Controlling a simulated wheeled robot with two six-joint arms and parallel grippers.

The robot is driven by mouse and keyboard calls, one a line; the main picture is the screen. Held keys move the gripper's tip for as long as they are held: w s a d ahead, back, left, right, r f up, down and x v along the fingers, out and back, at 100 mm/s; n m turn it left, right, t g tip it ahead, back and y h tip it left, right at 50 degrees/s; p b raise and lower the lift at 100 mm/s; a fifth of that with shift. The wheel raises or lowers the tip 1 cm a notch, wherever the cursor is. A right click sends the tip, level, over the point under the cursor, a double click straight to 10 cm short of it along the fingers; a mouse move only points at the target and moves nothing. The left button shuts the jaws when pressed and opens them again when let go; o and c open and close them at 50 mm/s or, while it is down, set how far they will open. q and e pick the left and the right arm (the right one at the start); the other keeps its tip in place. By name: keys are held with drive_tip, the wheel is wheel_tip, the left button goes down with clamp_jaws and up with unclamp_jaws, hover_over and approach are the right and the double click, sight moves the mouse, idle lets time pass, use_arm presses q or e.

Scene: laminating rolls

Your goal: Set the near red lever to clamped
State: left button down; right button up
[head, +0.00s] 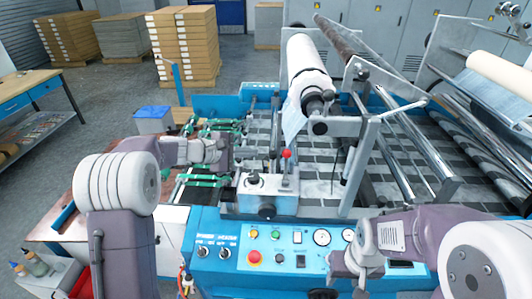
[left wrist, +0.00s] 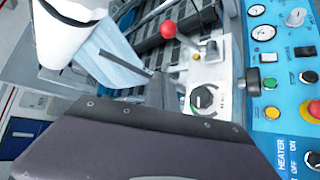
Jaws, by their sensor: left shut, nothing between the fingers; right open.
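The red lever (head: 286,155), a ball knob on a thin metal rod, stands roughly upright on a pale metal box (head: 270,199) at the machine's near side. In the left wrist view the red ball (left wrist: 168,29) and its rod are in plain sight. I cannot tell from its angle which setting it is in. My left gripper (head: 236,158) is shut and empty, left of the lever and apart from it; in the left wrist view its dark body fills the bottom. My right gripper (head: 352,282) is open and empty in front of the control panel.
A dark round knob (head: 253,180) sits on the same box, left of the lever. The blue control panel (head: 275,248) is in front. A white film roll (head: 306,75) and metal bars stand behind and right. Green-edged rails (head: 205,182) lie under my left arm.

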sight(286, 163)
use_arm(q)
drive_tip(key=w+d+p, duration=0.1)
drive_tip(key=d, duration=0.1)
drive_tip(key=w+d+f+p, duration=0.1)
drive_tip(key=d+p, duration=0.1)
drive_tip(key=d, duration=0.1)
drive_tip(key=w+d+f+p, duration=0.1)
drive_tip(key=d, duration=0.2)
drive_tip(key=shift+f+p, duration=0.1)
drive_tip(key=shift+p, duration=0.25)
drive_tip(key=shift+s+d, duration=0.2)
drive_tip(key=shift+s, duration=0.05)
